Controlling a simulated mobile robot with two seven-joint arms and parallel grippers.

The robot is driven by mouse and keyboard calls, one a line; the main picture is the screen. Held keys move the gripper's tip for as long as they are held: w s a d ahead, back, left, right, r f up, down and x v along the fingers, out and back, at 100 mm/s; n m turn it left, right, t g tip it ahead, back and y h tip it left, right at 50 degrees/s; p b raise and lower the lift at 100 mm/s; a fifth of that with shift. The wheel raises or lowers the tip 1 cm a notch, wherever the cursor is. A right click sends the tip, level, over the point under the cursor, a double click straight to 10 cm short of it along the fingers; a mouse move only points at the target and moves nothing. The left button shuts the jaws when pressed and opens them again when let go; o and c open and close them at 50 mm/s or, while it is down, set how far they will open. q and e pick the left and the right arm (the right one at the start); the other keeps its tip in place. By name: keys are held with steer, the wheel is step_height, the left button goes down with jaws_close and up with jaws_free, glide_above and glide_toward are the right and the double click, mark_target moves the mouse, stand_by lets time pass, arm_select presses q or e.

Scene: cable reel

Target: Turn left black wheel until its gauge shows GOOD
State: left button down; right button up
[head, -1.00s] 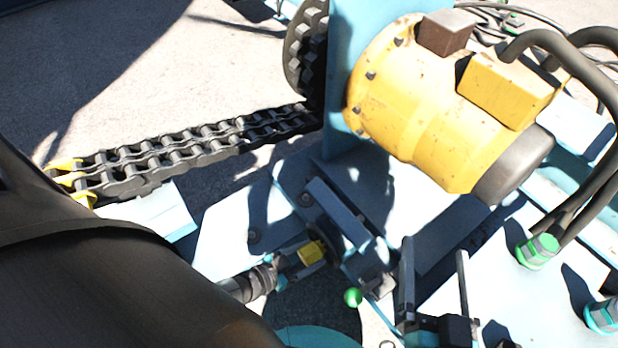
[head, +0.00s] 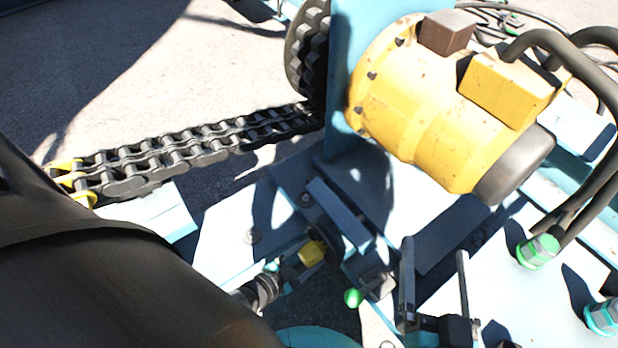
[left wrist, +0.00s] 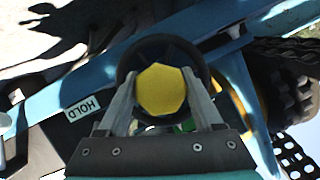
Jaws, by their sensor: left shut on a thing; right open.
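The black wheel (head: 325,238) sits edge-on below the yellow motor in the head view, with a yellow hub (head: 312,252) facing my left gripper. In the left wrist view the black wheel (left wrist: 160,46) is a dark round disc behind the faceted yellow hub (left wrist: 160,90). My left gripper (left wrist: 160,95) is shut on the hub, one finger on each side; it also shows in the head view (head: 296,265). My right gripper (head: 434,250) is open and empty, to the right.
A yellow motor (head: 430,110) stands on the blue frame, with a heavy chain (head: 190,148) running left from its sprocket. A green ball (head: 352,298) is close below the wheel. Thick hoses (head: 590,170) and green fittings (head: 538,250) are at the right.

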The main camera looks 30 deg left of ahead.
stand_by(0.3)
arm_select(q)
steer(key=shift+c, duration=0.2)
jaws_free()
arm_select(e)
steer(key=shift+s, duration=0.1)
